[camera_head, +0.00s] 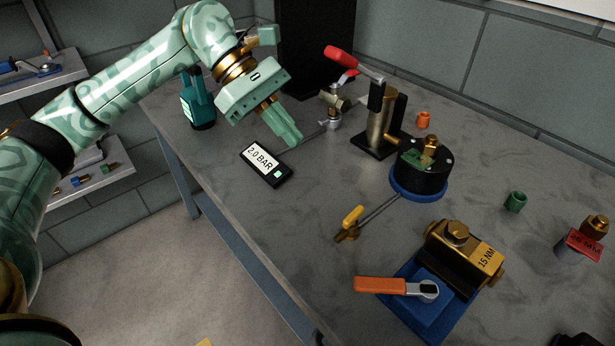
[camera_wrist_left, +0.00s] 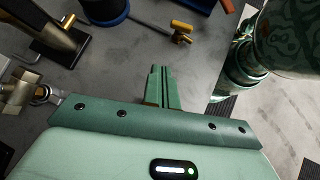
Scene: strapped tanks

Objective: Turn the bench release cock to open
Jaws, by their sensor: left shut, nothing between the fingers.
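A small brass cock with a yellow lever (camera_head: 351,217) lies on the grey bench, at the end of a thin pipe running to a black pot with a blue base (camera_head: 420,172). The yellow lever points up and to the right, at an angle to the pipe. The cock also shows at the top of the left wrist view (camera_wrist_left: 181,36). My left gripper (camera_head: 295,140) is shut and empty above the bench, left of and behind the cock and apart from it. In the left wrist view, its fingers (camera_wrist_left: 160,72) are together. My right gripper is not in view.
Behind stand a brass valve (camera_head: 334,103) and a pump with a long red handle (camera_head: 352,62). A blue fixture with an orange lever (camera_head: 381,285) is in front. Bare bench lies left of the cock.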

